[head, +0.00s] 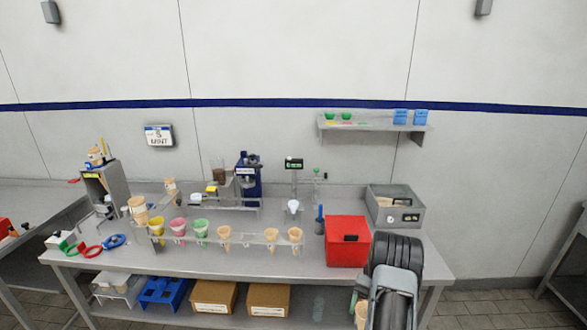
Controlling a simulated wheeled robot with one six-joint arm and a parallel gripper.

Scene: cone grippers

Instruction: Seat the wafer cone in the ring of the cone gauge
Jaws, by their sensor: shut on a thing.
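A tan wafer cone (361,314) shows at the bottom edge, in front of the table, partly cut off and partly hidden by my arm. My gripper (369,318) is shut on this cone, with its fingers mostly hidden. A slim stand with a dark, green-lettered display (293,163) stands at the back of the table and may be the cone gauge. A small white cup-like part (293,207) shows below the display. I cannot make out a ring there. The held cone is well apart from this stand.
A clear rack (250,238) along the table front holds several cones and coloured cups. A red box (347,242) stands between my arm and the stand. A grey bin (396,207) is at the back right. Coloured rings (90,251) lie at the left. A shelf (372,127) hangs above.

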